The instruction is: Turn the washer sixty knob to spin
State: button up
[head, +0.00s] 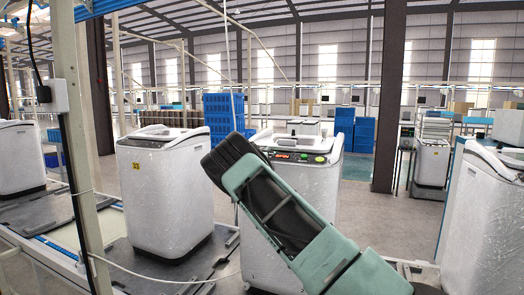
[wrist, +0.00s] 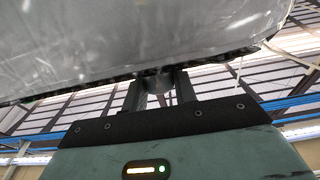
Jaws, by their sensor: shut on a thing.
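A white washer (head: 318,185) stands in the middle of the head view, with my green and black arm across its front. Its top panel (head: 300,157) shows a red display and a green button; no number is readable on it. In the wrist view, my gripper (wrist: 159,90) reaches up to the edge of a grey, plastic-wrapped washer body (wrist: 140,40). Its two dark fingers are shut on a round dark knob (wrist: 158,83) at that edge. The knob's pointer and markings cannot be made out. In the head view, my arm hides the fingers and knob.
Another white washer (head: 165,190) with a yellow label stands left, and one (head: 485,220) stands at the right edge. A steel post (head: 75,130) rises at left. Blue crates (head: 222,115) are stacked behind. Grey floor (head: 365,215) is open right of the middle washer.

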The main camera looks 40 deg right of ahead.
jog(key=o, duration=0.6)
jog(key=shift+o, duration=0.2)
jog(key=b+v, duration=0.7)
jog(key=v, duration=1)
jog(key=shift+s, duration=0.15)
jog(key=shift+a, duration=0.15)
